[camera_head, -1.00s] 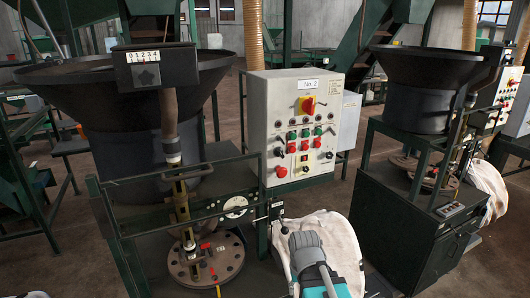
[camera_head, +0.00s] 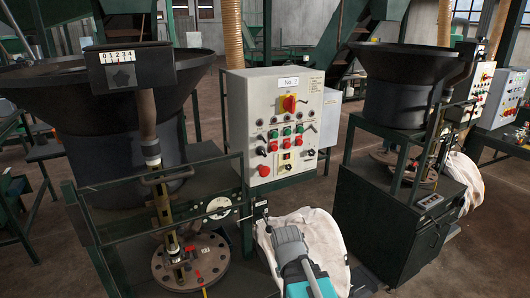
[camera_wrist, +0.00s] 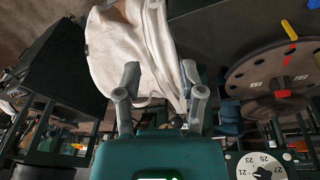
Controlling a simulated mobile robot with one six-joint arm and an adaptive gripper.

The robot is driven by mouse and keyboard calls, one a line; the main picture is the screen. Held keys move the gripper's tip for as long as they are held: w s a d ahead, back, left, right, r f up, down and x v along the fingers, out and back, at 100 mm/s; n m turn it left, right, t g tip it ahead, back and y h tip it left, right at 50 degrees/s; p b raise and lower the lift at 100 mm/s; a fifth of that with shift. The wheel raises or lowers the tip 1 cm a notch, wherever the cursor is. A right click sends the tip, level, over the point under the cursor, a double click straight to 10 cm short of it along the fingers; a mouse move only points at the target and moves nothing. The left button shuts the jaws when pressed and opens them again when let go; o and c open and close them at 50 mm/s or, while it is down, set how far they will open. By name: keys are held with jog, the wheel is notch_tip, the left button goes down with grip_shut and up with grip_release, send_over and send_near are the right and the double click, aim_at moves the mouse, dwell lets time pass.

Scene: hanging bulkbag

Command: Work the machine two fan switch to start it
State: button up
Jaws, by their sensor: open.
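The grey control panel marked No. 2 (camera_head: 235,105) stands upright in the middle of the head view. It carries a red and yellow rotary switch (camera_head: 289,103), rows of green and red buttons (camera_head: 287,137), small black-handled switches at the sides and a large red button (camera_head: 264,171). I cannot read which switch is the fan's. My gripper (camera_wrist: 160,85) is open and empty in the wrist view, its two grey fingers apart. A white bag (camera_wrist: 130,40) lies beyond the fingers. The panel is not seen in the wrist view. My arm is below and right of the panel in the head view.
A dark hopper (camera_head: 90,110) with a counter box (camera_head: 125,67) and green rail stands left of the panel. A round flange plate (camera_head: 190,262) sits low in front. The white bag also shows in the head view (camera_head: 320,226). A second machine (camera_head: 390,215) stands right.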

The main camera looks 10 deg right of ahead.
jog(key=w+d+r+t+h, duration=0.4)
jog(key=w+d+r+t, duration=0.65)
jog(key=w+r, duration=0.35)
jog(key=w+a+r+n+t+y, duration=0.1)
jog(key=w+r+n+t+y, duration=0.25)
jog(key=r+t, duration=0.4)
jog(key=n+g+y+p, duration=0.1)
jog(key=n+g+y, duration=0.1)
jog(key=n+y, duration=0.95)
send_near(264, 154)
jog(key=shift+s+d+f+m+y, duration=0.5)
jog(key=shift+s+d+f+m, duration=0.2)
jog(key=shift+s+f+m, duration=0.15)
jog(key=shift+w+r, duration=0.1)
jog(key=p+x, duration=0.1)
jog(key=x, duration=0.3)
jog(key=p+x, duration=0.2)
jog(key=x, duration=0.3)
jog(key=p+x, duration=0.1)
jog(key=x, duration=0.3)
jog(key=shift+w+r+p, duration=0.2)
jog(key=shift+r+p, duration=0.15)
jog(key=shift+p, duration=0.05)
jog(key=shift+c, duration=0.2)
